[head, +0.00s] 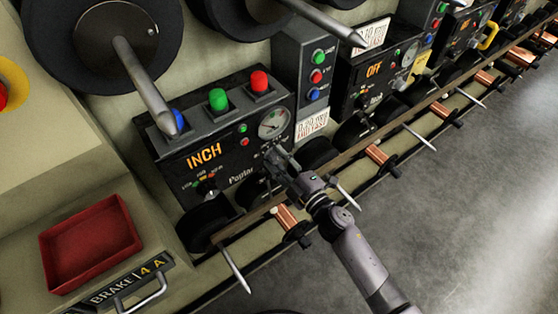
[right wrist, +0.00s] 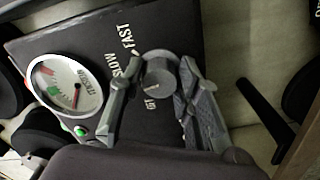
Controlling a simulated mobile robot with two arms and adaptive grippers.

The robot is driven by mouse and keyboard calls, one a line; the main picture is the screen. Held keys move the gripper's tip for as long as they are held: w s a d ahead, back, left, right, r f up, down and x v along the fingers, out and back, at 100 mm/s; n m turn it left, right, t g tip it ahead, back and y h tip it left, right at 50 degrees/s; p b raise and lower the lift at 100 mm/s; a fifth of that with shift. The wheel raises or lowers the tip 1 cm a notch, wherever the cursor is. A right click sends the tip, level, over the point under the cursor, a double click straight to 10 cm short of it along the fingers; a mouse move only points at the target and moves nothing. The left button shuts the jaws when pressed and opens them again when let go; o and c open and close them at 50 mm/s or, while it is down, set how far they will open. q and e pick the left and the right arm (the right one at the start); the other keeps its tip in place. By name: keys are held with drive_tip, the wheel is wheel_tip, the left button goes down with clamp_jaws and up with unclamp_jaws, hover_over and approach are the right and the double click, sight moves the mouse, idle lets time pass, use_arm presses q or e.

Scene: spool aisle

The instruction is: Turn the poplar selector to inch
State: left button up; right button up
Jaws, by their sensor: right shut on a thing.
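The Poplar panel (head: 225,140) is a black control box whose orange display (head: 204,156) reads INCH. My right gripper (head: 277,158) is at the panel's right side, below the round gauge (head: 273,123). In the right wrist view, its fingers (right wrist: 157,76) stand on either side of a grey round knob (right wrist: 159,74), shut on it. The words SLOW and FAST are printed around this knob; other lettering there is partly hidden by a finger. In the head view the gripper covers the knob. My left gripper is out of view.
A small knob (head: 208,191) sits under the display. Blue, green (head: 217,98) and red (head: 259,81) buttons top the panel. A spindle (head: 147,90) juts in front. A red tray (head: 90,243) lies at lower left. Copper spools (head: 287,217) line the rail; grey floor is clear.

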drive_tip(key=shift+n, duration=0.9)
drive_tip(key=o, duration=1.1)
drive_tip(key=shift+o, duration=0.2)
drive_tip(key=v, duration=1.2)
drive_tip(key=shift+f, duration=0.1)
